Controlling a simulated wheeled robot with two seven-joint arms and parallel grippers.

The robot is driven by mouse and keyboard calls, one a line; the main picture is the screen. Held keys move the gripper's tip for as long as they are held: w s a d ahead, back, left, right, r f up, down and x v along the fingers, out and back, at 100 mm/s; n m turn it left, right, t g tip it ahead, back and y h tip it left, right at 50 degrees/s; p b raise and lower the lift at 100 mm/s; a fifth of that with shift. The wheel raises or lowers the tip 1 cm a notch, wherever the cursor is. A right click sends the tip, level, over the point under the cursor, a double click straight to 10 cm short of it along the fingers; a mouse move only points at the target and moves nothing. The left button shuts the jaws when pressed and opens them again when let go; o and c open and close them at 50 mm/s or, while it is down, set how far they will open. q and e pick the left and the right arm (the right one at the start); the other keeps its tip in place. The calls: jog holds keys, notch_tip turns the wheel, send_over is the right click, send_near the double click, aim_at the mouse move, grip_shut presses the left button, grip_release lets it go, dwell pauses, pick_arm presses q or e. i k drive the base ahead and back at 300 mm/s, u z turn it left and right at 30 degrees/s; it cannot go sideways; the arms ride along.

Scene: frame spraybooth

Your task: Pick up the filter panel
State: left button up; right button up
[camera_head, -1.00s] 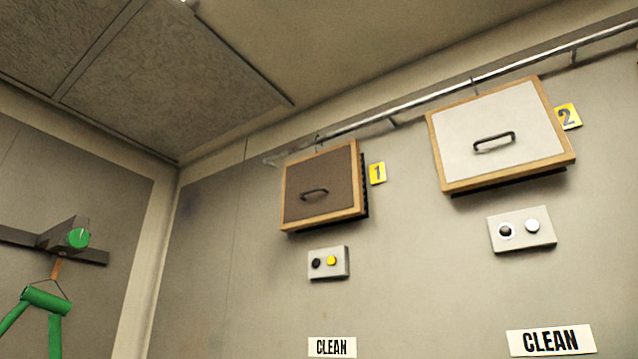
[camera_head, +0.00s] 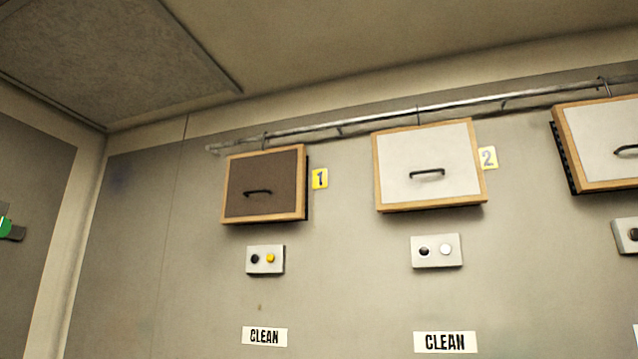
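Several wood-framed filter panels are mounted on the wall below a metal rail. The panel by the yellow 1 tag has a dark brown face (camera_head: 280,172) and a black handle. The panel by the 2 tag has a white face (camera_head: 400,155) and a black handle. A third white panel (camera_head: 595,130) is cut off by the right edge. Neither of my grippers shows in the head view.
Small control boxes (camera_head: 280,269) and (camera_head: 437,263) sit on the wall under the panels, with CLEAN signs (camera_head: 445,342) below them. The metal rail (camera_head: 380,126) runs above. A green object (camera_head: 4,227) is cut off at the left edge.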

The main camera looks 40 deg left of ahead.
aim_at(268, 185)
jog(key=u, duration=0.2)
jog(key=i, duration=0.65)
jog(key=u, duration=1.3)
jog(key=i, duration=1.05)
jog(key=u, duration=1.6)
jog(key=i, duration=0.15)
jog(key=z, duration=0.05)
